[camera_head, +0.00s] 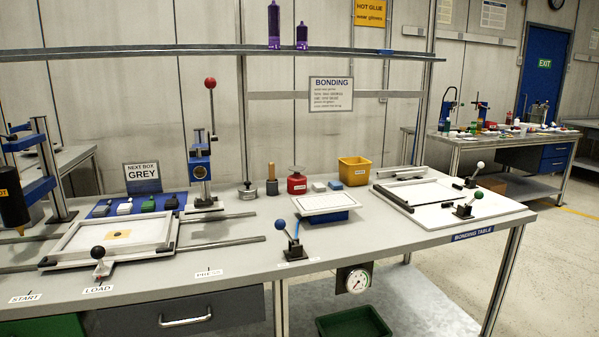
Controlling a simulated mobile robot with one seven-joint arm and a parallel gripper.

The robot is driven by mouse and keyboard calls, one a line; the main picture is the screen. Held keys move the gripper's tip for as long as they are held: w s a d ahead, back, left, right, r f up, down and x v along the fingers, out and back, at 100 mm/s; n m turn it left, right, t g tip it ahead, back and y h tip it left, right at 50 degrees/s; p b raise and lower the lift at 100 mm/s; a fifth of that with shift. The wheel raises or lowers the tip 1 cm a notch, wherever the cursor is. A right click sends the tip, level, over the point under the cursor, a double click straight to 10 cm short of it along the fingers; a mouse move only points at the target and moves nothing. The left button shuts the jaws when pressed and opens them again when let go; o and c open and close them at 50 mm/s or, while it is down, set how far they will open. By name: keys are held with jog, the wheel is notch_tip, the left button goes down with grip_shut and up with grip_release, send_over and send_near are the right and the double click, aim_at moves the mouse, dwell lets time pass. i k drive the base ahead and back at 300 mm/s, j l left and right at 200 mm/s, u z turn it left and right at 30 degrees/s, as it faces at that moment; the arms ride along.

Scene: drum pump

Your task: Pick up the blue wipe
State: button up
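A small blue folded pad (335,185), which looks like the blue wipe, lies on the grey bench toward its back edge. A paler, whitish-blue pad (318,187) lies just left of it. The yellow bin (354,171) stands close behind and to the right of the blue pad. A red can (297,183) stands to the left of the paler pad. The white plate on a blue base (325,203) is in front of both pads. The blue pad's top and front are visible and nothing covers it. My gripper is not in view.
A white frame with black clamps (440,197) is on the bench's right. A blue-knobbed lever (290,240) stands in front of the plate. A red-knobbed press (203,165) and rails are at the left. A metal shelf rail (340,51) crosses above. Bare bench lies around the plate.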

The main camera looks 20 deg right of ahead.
aim_at(335, 185)
jog(key=i+l, duration=0.1)
jog(key=l, duration=0.25)
jog(key=i+l, duration=0.15)
jog(key=l, duration=0.2)
jog(key=i+l, duration=0.1)
jog(key=l, duration=0.3)
jog(key=i+l, duration=0.15)
jog(key=l, duration=0.2)
jog(key=i+l, duration=0.1)
jog(key=l, duration=0.25)
jog(key=i+l, duration=0.1)
jog(key=l, duration=0.25)
jog(key=i+l, duration=0.6)
jog(key=i, duration=0.6)
